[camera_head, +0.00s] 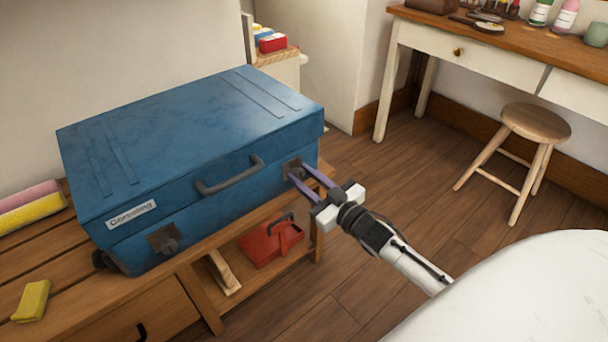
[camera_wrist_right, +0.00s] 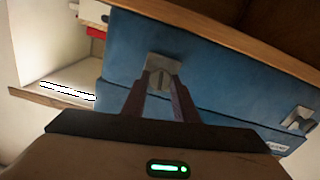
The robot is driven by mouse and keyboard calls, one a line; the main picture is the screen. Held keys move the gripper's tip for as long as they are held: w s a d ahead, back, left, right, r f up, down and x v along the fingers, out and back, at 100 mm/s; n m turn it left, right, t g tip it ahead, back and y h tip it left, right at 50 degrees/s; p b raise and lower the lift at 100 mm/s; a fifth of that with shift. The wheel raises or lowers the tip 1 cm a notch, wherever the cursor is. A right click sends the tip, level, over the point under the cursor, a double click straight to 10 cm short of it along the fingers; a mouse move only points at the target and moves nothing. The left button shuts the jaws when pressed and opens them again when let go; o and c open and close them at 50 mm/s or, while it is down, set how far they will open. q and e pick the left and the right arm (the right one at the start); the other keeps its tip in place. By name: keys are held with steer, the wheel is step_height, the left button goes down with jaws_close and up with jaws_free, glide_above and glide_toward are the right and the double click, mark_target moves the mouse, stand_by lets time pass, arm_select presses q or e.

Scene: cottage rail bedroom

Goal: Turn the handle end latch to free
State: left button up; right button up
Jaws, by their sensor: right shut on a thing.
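A closed blue suitcase (camera_head: 190,140) lies on a wooden bench, with a dark carry handle (camera_head: 230,175) on its front. One front latch (camera_head: 163,238) is left of the handle and apart from my gripper; it also shows at the right of the right wrist view (camera_wrist_right: 299,119). My right gripper (camera_head: 297,173) is shut on the other latch, right of the handle near the suitcase's corner. In the right wrist view the fingers (camera_wrist_right: 161,88) close on the knob of this latch (camera_wrist_right: 160,64). The fingers partly hide the knob. My left gripper is not in view.
A stool (camera_head: 535,125) and desk (camera_head: 470,45) stand right. White bedding fills the lower right. The floor between is clear.

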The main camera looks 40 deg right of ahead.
steer(key=n+p, duration=0.1)
steer(key=n, duration=0.1)
steer(key=shift+n, duration=0.4)
steer(key=shift+a+n, duration=0.1)
steer(key=shift+n, duration=0.8)
steer(key=n, duration=0.2)
steer(key=shift+n, duration=0.3)
steer(key=n, duration=0.2)
steer(key=shift+f+n, duration=0.1)
steer(key=shift+n, duration=0.3)
steer(key=n, duration=0.3)
steer(key=shift+f, duration=0.1)
arm_select(q)
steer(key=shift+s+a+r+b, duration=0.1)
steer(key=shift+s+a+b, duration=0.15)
steer(key=shift+b, duration=0.05)
arm_select(e)
steer(key=shift+n, duration=1.7)
